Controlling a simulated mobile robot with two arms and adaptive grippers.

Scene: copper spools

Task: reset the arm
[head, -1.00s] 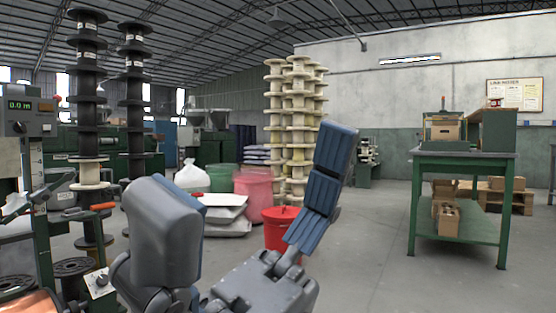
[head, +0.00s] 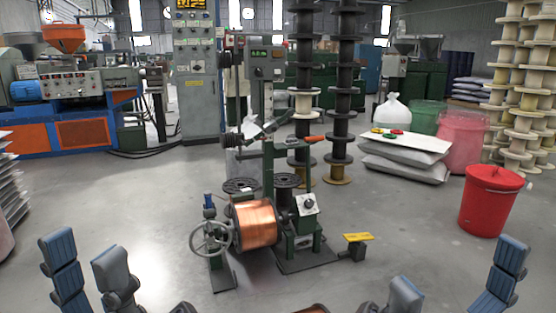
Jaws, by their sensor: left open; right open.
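My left gripper (head: 84,255) is at the lower left of the head view, its two blue-grey padded fingers pointing up and standing apart with nothing between them. My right gripper (head: 459,268) is at the lower right, its fingers spread wide and empty over the floor. Only the fingers and a little of the hands show; most of both arms is out of the frame. Between and beyond the grippers stands a winding machine with a copper spool (head: 255,224) on it. Neither gripper touches it.
A red bin (head: 490,205) stands on the right, near pale stacked sacks (head: 405,160). A small yellow-topped stand (head: 357,242) is right of the winding machine. A blue and orange machine (head: 75,95) is at the back left. Open grey floor lies left of the winder.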

